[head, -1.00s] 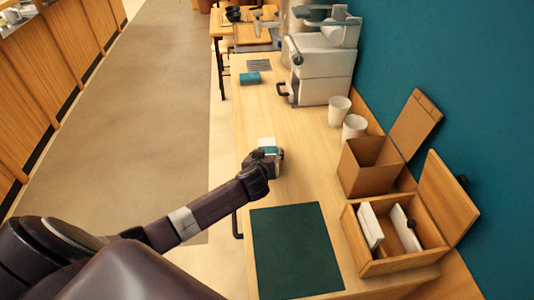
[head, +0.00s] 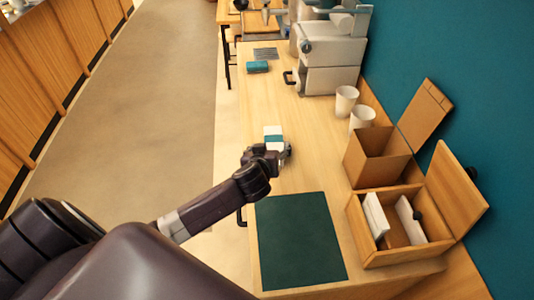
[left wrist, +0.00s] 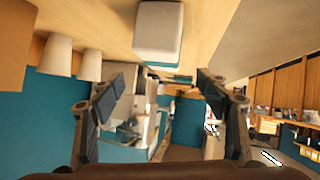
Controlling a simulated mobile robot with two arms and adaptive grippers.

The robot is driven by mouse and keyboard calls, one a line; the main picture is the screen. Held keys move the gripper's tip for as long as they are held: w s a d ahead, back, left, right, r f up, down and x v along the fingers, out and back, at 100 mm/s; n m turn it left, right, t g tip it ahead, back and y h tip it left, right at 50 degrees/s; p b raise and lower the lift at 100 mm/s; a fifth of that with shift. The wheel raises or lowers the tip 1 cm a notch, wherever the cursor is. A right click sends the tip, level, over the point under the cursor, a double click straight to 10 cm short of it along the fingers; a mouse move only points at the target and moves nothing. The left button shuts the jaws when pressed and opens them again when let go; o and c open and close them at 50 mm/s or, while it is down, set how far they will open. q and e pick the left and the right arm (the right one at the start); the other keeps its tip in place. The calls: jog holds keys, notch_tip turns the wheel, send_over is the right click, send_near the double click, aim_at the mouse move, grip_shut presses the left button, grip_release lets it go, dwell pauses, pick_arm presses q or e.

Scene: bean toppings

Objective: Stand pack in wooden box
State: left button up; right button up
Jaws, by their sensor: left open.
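A white pack with a teal band (head: 273,135) is on the light wooden counter, just beyond my left gripper. In the left wrist view a pale pack (left wrist: 158,32) shows at the top, past the fingertips. My left gripper (head: 272,155) is open close to that pack; in the left wrist view its two fingers (left wrist: 160,88) are spread with nothing between them. The gripper hides the pack's near end. The wooden box (head: 405,255) stands at the right with its lid open. Two white packs (head: 375,214) (head: 408,220) stand in it, apart, slightly tilted. My right gripper is not in view.
A dark green mat (head: 300,240) lies left of the wooden box. An open cardboard box (head: 375,160) and two white cups (head: 346,100) (head: 362,117) line the teal wall. A teal pack (head: 257,66) lies farther back, near a grey machine (head: 332,75). The counter's middle is clear.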

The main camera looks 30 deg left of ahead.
pick_arm(q)
jog(key=v, duration=0.5)
jog(key=shift+s+b, duration=0.1)
jog(key=shift+b, duration=0.2)
